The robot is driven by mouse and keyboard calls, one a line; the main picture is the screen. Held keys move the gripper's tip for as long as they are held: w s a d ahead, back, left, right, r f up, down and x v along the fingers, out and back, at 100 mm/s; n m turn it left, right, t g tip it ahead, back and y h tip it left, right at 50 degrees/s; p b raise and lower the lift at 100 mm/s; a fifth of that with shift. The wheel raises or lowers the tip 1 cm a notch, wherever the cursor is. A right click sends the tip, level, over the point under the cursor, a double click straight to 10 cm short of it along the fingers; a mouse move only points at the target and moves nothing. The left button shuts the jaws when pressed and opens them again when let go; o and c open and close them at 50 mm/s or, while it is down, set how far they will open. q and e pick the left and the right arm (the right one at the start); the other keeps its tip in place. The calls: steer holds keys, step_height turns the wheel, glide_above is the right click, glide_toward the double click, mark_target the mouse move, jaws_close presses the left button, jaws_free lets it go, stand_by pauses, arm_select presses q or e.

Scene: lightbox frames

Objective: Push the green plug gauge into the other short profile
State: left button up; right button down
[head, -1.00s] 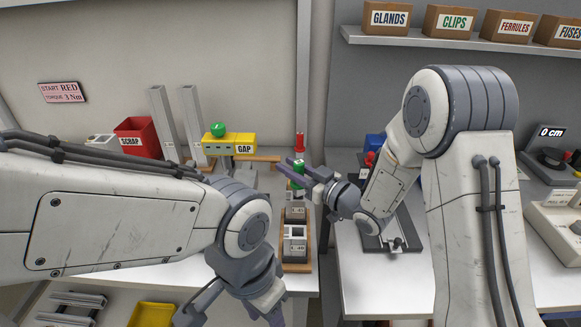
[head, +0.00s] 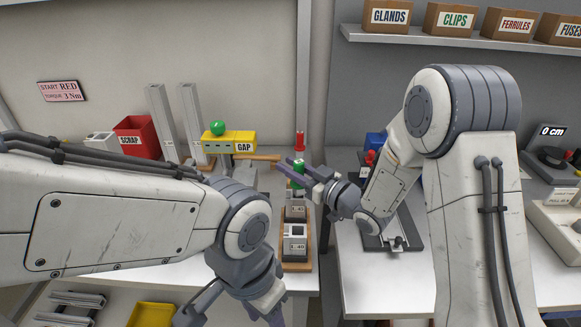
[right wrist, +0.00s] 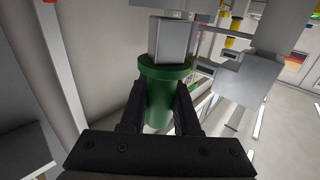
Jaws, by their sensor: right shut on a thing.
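The green plug gauge (head: 298,168) is held in my right gripper (head: 297,171) above the back of the left bench. In the right wrist view, black fingers close on its green round handle (right wrist: 162,97), and its grey square end (right wrist: 172,40) points away from the gripper. Short profiles (head: 294,230) stand in a wooden tray (head: 296,267), nearer than the gauge and apart from it. One shows a square opening facing up. My left gripper (head: 272,312) is low at the bottom of the head view; its fingertips are partly cut off.
A red-topped piece (head: 299,140) shows just behind the gauge. The bench has a gap on the right of the tray.

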arm_select(q)
steer(key=shift+f+b, duration=0.65)
stand_by(1.8)
steer(key=shift+r, duration=0.1)
steer(key=shift+f+b, duration=0.95)
steer(key=shift+f, duration=0.1)
stand_by(4.1)
stand_by(0.3)
